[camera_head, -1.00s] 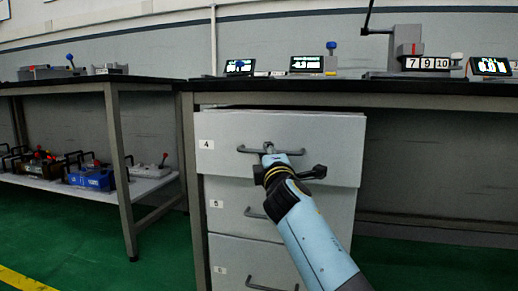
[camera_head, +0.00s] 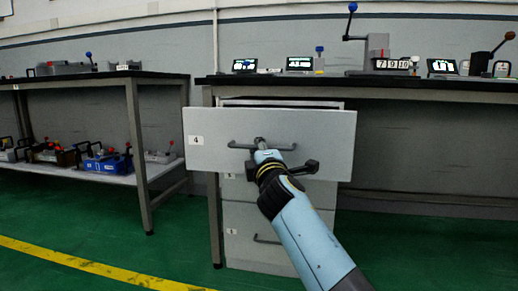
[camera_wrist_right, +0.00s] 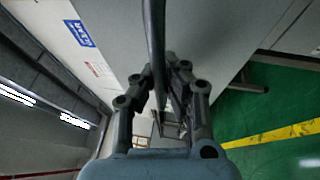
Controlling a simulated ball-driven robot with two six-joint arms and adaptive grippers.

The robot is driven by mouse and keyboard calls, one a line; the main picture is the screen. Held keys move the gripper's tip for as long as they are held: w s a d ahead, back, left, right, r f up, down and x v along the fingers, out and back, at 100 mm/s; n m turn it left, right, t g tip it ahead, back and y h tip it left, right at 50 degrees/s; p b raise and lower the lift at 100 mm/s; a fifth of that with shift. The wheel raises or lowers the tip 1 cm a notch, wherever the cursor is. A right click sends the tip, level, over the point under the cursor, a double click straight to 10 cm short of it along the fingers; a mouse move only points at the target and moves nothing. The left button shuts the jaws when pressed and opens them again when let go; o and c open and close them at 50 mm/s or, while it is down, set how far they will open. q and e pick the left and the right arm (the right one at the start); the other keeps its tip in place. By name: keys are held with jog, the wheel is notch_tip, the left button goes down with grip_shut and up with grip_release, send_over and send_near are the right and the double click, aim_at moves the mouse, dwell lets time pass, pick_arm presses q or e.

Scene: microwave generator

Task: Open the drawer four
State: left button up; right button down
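Drawer four (camera_head: 310,146), a light grey front with a "4" label at its left, stands well out from the cabinet in the head view. Its dark bar handle (camera_head: 284,147) runs across the middle of the front. My right gripper (camera_head: 260,143) is at the left part of the handle. In the right wrist view the handle (camera_wrist_right: 154,40) runs down between the fingers of the gripper (camera_wrist_right: 163,75), which appear closed around it; the exact contact is partly hidden. My left gripper is not in view.
Drawers five and six (camera_head: 257,240) below are shut. The dark-topped table (camera_head: 430,84) above carries displays and lever devices. A second table (camera_head: 90,78) with a lower shelf stands at the left. The green floor (camera_head: 180,245) in front is clear.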

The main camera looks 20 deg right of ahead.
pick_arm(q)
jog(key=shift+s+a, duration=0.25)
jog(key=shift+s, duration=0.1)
pick_arm(e)
jog(key=shift+s+a, duration=0.25)
jog(key=shift+s, duration=0.1)
jog(key=c, duration=1.4)
grip_release()
jog(key=v, duration=0.7)
jog(key=shift+s, duration=0.25)
jog(key=shift+f, duration=0.15)
